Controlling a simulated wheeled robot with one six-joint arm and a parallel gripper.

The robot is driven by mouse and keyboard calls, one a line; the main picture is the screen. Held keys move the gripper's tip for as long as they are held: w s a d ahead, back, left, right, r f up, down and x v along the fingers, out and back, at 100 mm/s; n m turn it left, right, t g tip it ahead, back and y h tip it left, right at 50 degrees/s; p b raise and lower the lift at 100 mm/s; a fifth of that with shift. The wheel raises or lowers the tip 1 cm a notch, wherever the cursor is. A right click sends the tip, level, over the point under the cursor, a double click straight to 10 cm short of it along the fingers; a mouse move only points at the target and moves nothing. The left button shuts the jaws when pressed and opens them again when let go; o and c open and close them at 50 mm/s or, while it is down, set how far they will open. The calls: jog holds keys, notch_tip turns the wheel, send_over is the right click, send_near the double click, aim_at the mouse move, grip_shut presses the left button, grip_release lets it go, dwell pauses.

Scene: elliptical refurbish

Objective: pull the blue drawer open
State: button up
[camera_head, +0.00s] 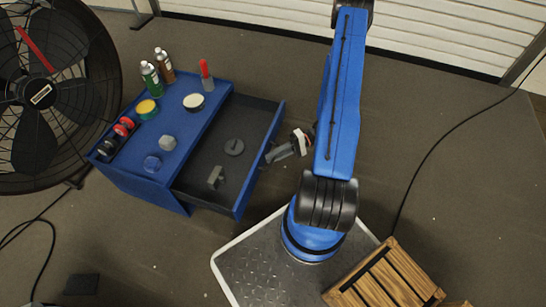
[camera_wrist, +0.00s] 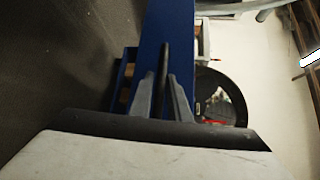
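The blue drawer (camera_head: 239,205) stands pulled well out of the blue cabinet (camera_head: 150,188) in the head view, with its dark inside showing. My gripper (camera_head: 272,155) is at the drawer's front face, on the side toward my arm. In the wrist view, the two grey fingers of my gripper (camera_wrist: 162,88) stand on either side of the dark handle bar (camera_wrist: 164,58), in front of the blue drawer front (camera_wrist: 180,40). The fingers look shut on the handle, though their contact is hard to see. The handle is mostly hidden in the head view.
A grey disc (camera_head: 234,147) and a grey block (camera_head: 215,177) lie in the drawer. Bottles, cans and small parts stand on the cabinet top. A large black fan (camera_head: 40,95) is at left. A wooden crate (camera_head: 385,280) sits at lower right. Floor beyond the drawer is clear.

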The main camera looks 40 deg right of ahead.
jog(key=shift+d, duration=0.1)
jog(key=s+d+r, duration=0.1)
jog(key=d, duration=0.7)
jog(key=s+d+r, duration=0.1)
jog(key=d, duration=0.8)
jog(key=shift+s+r, duration=0.25)
jog(key=shift+r, duration=0.05)
jog(key=shift+a, duration=0.1)
jog(key=w+a+r+n+g+h, duration=0.1)
jog(key=a+r+g+h, duration=0.2)
jog(key=r, duration=0.6)
jog(key=w+a+r+n+h, duration=0.1)
jog(key=w+a+r+h, duration=0.15)
jog(key=a+r, duration=0.45)
jog(key=a+r+n+g+h, duration=0.1)
jog(key=a+r+g+h, duration=0.2)
jog(key=r, duration=0.8)
jog(key=s+a+r+t+h, duration=0.4)
jog(key=s+a+r, duration=0.2)
jog(key=r, duration=0.2)
jog(key=s+a+r+t+h, duration=0.3)
jog(key=s+a+r, duration=0.3)
jog(key=r, duration=0.3)
jog(key=shift+s+a+r+t+h, duration=0.25)
jog(key=shift+s+a+t+h, duration=0.15)
jog(key=shift+s+t, duration=0.4)
